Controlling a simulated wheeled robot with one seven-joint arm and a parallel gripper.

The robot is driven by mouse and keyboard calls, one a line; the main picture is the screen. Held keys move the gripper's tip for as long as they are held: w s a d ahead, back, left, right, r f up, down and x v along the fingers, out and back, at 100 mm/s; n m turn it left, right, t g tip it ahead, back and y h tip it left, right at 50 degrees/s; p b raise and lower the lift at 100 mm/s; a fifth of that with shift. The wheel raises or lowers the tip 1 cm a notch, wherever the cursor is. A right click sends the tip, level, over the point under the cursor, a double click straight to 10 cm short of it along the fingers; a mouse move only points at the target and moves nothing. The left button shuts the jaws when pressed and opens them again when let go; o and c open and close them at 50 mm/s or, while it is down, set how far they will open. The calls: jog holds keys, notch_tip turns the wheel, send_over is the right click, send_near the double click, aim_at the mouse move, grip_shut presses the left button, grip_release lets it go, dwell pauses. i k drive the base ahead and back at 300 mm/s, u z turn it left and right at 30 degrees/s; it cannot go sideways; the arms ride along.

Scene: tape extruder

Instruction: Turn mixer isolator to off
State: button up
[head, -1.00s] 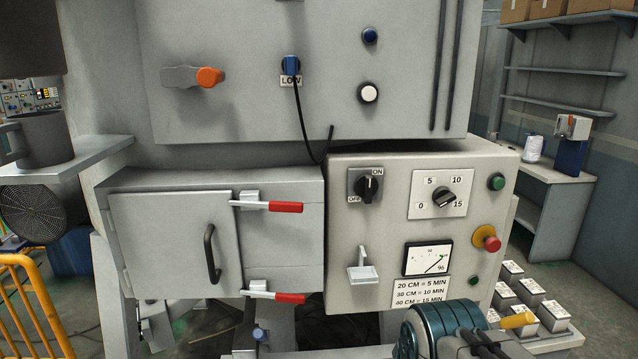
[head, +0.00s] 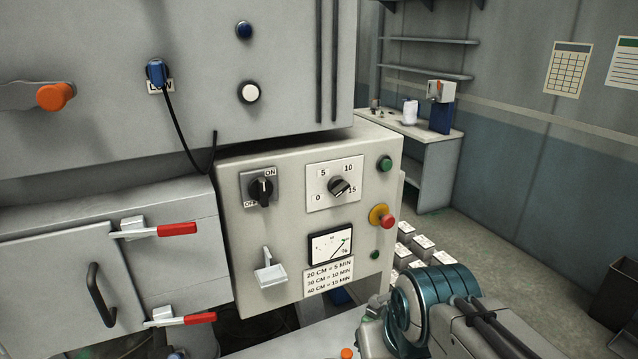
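The isolator is a black rotary switch (head: 261,190) on a grey plate, at the upper left of the pale control box (head: 228,240). The plate is marked ON at its upper right and OFF at its lower left. The knob's grip stands close to upright, with its top towards the ON side. Nothing covers the switch. My arm, with a teal joint, shows at the lower right, in front of and below the box. The fingers of my gripper cannot be made out.
The same box carries a timer dial (head: 339,187), a green button (head: 385,164), a red stop button (head: 387,221), a meter (head: 330,245) and a small white holder (head: 268,272). Red-handled latches (head: 178,230) and a black cable (head: 180,125) are left of it. Open floor lies right.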

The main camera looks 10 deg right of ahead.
aim_at(261, 189)
jog(key=z, duration=1.6)
jog(key=k, duration=0.9)
jog(key=u, duration=1.75)
jog(key=i, duration=0.5)
jog(key=u, duration=0.05)
